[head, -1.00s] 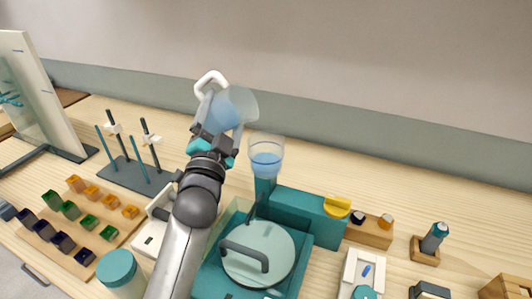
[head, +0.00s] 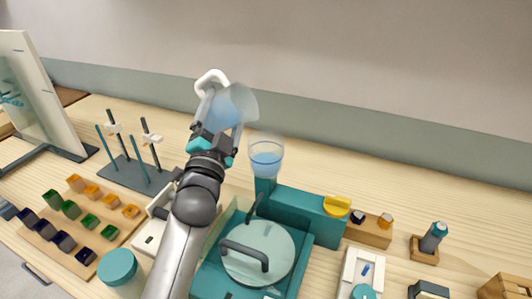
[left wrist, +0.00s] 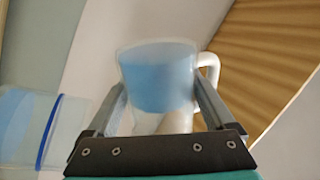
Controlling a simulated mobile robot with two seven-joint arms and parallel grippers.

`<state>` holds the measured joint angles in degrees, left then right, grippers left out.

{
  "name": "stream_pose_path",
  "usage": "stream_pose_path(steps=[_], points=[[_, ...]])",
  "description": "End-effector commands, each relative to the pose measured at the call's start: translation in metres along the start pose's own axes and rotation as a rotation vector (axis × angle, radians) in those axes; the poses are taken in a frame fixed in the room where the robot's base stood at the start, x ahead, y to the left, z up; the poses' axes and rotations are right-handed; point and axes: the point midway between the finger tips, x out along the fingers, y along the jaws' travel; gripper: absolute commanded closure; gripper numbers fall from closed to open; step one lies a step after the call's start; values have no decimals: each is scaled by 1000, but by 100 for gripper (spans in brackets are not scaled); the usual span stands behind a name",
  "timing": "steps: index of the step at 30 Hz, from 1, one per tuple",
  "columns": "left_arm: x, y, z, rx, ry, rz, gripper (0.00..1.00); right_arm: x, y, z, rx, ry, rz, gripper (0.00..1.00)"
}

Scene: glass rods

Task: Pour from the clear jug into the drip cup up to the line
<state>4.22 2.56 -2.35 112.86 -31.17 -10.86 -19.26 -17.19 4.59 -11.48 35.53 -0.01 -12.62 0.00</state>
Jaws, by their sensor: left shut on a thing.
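The clear jug (head: 236,104) with a white handle holds blue liquid and is tilted, its mouth towards the right in the head view. My left gripper (head: 221,114) is shut on the jug; in the left wrist view its fingers flank the jug (left wrist: 160,80). The clear drip cup (head: 266,157) stands upright just right of and below the jug's mouth, with blue liquid in its lower part. The cup (left wrist: 28,130) also shows at the left of the left wrist view, with a dark blue line around it. No falling stream is clear. My right gripper is out of view.
A rod stand (head: 135,175) and a rack of coloured blocks (head: 85,225) stand left. Bare table lies behind the machine.

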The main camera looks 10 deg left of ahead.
Motion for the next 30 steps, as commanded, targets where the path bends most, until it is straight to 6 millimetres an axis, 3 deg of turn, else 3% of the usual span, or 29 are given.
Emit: stream_pose_path(steps=[30], points=[[1, -3, -3, 42, 19, -2, 83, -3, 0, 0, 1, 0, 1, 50]])
